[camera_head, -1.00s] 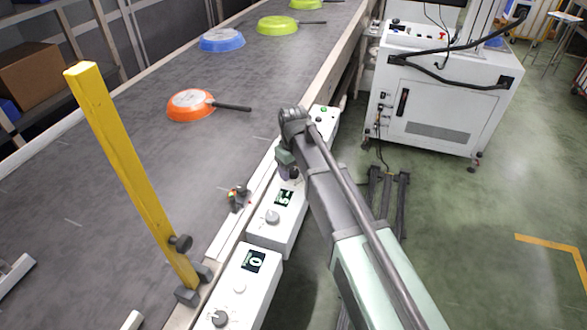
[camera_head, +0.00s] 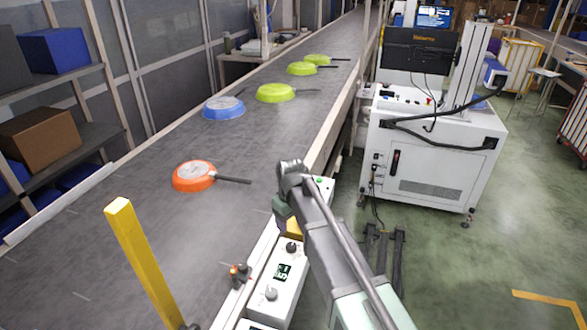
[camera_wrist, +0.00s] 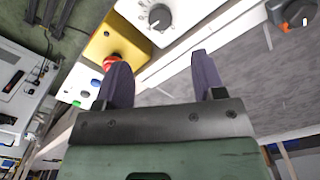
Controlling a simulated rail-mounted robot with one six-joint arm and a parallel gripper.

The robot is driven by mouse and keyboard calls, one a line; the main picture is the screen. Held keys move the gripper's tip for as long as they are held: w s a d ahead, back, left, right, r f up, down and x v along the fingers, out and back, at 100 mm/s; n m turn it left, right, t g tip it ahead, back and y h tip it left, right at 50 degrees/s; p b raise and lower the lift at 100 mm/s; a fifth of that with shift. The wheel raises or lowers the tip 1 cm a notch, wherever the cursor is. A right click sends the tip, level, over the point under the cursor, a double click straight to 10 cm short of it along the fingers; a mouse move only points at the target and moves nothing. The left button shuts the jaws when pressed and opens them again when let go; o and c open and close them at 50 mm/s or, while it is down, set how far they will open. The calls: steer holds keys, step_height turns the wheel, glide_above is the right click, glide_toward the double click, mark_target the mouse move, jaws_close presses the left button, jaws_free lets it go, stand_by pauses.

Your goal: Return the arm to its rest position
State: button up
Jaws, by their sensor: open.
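My arm reaches up from the bottom right over the conveyor's near edge in the head view. My gripper (camera_wrist: 160,75) shows in the wrist view with two dark purple fingers apart and nothing between them. In the head view the gripper (camera_head: 283,208) is small, partly hidden by my wrist, and hangs above the control boxes. In the wrist view, a yellow box with a red button (camera_wrist: 112,61) lies beyond the left finger, and a control box with a dial (camera_wrist: 158,18) lies beyond the fingers. I cannot tell the exact gap to them.
The conveyor (camera_head: 120,215) carries an orange pan (camera_head: 194,177), a blue pan (camera_head: 223,108) and several green pans (camera_head: 275,93). A yellow post (camera_head: 142,260) stands at the near left. A white machine cabinet (camera_head: 435,150) stands at the right. Green floor (camera_head: 480,250) is clear at the lower right.

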steer(key=s+d+m, duration=0.8)
steer(key=s+d, duration=1)
steer(key=s, duration=0.1)
steer(key=shift+d, duration=0.35)
